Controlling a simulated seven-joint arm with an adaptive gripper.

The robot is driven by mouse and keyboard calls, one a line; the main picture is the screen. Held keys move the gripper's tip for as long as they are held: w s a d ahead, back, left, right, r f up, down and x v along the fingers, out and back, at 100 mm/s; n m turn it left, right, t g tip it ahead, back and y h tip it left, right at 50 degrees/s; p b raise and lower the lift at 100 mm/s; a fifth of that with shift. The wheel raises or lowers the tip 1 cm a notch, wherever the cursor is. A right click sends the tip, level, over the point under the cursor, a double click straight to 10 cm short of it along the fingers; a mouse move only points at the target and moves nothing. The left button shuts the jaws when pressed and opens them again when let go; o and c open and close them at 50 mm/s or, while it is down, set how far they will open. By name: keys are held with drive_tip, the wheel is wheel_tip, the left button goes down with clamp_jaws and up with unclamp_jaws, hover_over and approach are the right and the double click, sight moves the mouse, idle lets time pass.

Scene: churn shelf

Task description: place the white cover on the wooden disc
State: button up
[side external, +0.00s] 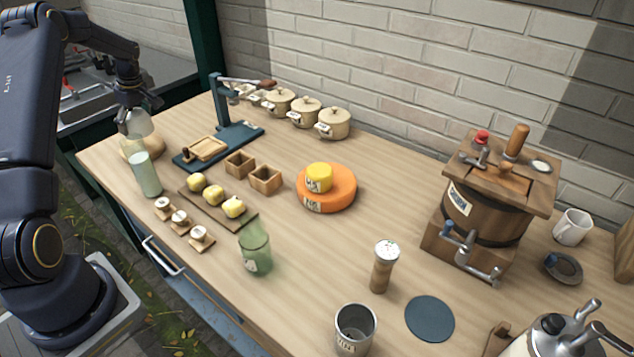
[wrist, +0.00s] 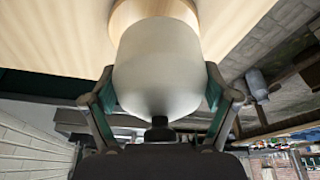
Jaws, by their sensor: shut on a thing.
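The white cover (side external: 137,124) is a pale, frosted dome with a small dark knob, at the far left end of the table. My gripper (side external: 132,104) is shut on it from above, and the wrist view shows a finger on each side of the cover (wrist: 157,65). The wooden disc (side external: 128,151) is round and light brown, just below the cover; a part of it (wrist: 150,10) shows past the cover's rim in the wrist view. The cover looks roughly upright over the disc. I cannot tell whether its rim touches the disc.
A pale green glass (side external: 146,174) stands close beside the disc. A dark press stand (side external: 220,145) is to its right. A board with yellow lumps (side external: 216,206), a green jar (side external: 255,252) and a wooden churn (side external: 488,200) stand farther right. The table's left edge is near.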

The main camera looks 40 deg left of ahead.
drive_tip(key=shift+f, duration=2.7)
drive_tip(key=shift+f, duration=0.1)
drive_tip(key=o, duration=1)
drive_tip(key=shift+c, duration=0.2)
